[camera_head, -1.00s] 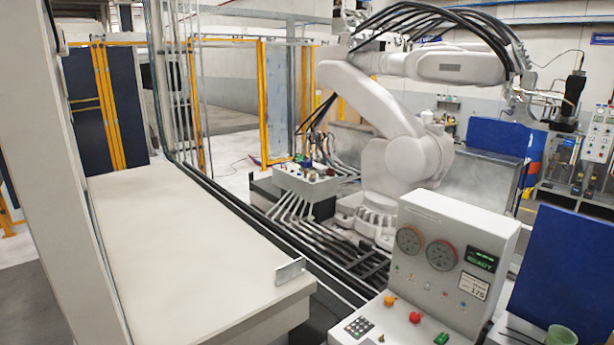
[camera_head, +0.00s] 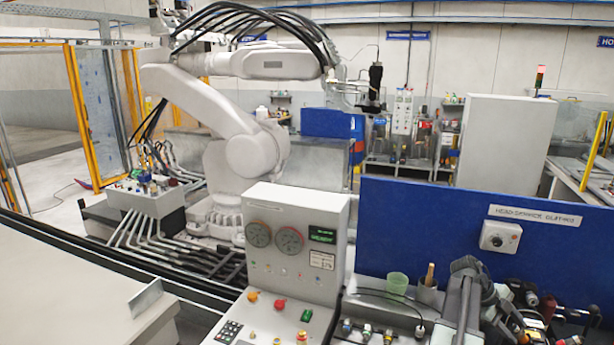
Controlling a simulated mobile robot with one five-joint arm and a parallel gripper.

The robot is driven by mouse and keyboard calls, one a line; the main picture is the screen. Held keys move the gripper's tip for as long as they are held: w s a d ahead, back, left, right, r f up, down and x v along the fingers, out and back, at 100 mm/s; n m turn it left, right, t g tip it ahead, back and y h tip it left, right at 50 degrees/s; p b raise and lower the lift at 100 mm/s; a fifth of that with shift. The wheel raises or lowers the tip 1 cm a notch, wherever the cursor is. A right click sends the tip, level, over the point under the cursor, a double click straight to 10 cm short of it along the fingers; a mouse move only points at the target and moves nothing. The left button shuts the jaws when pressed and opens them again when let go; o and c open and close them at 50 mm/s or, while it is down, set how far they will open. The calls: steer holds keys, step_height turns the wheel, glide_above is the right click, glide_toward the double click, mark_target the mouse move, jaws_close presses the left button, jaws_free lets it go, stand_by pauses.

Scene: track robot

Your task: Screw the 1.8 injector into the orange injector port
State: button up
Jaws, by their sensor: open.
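I cannot make out the 1.8 injector or the orange injector port for certain. Small fittings (camera_head: 367,331) with coloured parts stand in a row on the bench at the bottom, too small to read any marking. More dark fittings with red and orange bits (camera_head: 532,299) are at the lower right, partly cut off. A dark grey jointed arm (camera_head: 467,280) rises at the lower right; I cannot tell whether it is mine. I see no gripper jaws.
A control console (camera_head: 295,225) with gauges and buttons stands at the centre front. A blue panel (camera_head: 420,225) backs the bench at right, with a green cup (camera_head: 397,283) before it. A large white robot arm (camera_head: 225,120) stands behind.

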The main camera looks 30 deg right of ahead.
steer(key=n, duration=0.3)
steer(key=shift+n, duration=0.7)
steer(key=n, duration=1)
steer(key=shift+n, duration=0.3)
